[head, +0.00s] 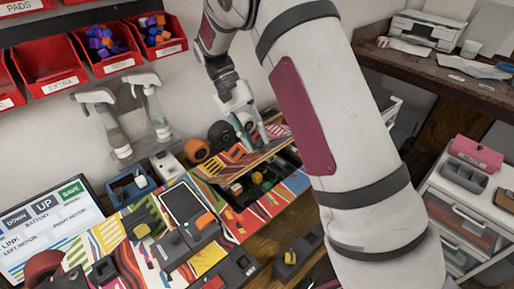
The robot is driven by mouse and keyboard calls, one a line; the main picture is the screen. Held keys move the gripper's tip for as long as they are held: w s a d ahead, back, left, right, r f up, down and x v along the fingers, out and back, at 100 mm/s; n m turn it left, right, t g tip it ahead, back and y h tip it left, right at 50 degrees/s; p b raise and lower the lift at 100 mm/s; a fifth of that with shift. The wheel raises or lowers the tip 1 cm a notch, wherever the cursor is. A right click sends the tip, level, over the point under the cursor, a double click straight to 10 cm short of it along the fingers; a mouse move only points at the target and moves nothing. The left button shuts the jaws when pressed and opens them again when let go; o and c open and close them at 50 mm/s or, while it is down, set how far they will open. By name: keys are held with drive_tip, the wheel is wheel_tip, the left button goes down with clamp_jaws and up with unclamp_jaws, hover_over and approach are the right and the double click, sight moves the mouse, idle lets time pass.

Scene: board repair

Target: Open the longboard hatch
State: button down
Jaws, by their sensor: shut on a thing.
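The longboard (227,222) lies across the bench with brightly coloured stripes. Its hatch (229,166), a striped panel, is raised and tilted over an open compartment (256,187). Dark, green and yellow parts show inside the compartment. My gripper (257,138) is shut on the hatch near its far right edge. My arm hides part of the longboard's right side, and the exact grip on the panel is small in view.
Orange (196,150) and dark wheels stand just behind the hatch. Several dark modules and a black-screened device (181,203) crowd the left. Spray bottles (104,122) and red bins (48,67) are on the wall. A drawer unit (464,215) stands right.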

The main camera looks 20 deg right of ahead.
sight(253, 155)
drive_tip(key=shift+w+a+r, duration=0.1)
drive_tip(key=shift+w+a, duration=0.05)
drive_tip(key=shift+w, duration=0.15)
drive_tip(key=shift+g, duration=0.3)
drive_tip(key=c, duration=1.3)
unclamp_jaws()
drive_tip(key=shift+c, duration=0.2)
wheel_tip(253, 155, up, 10)
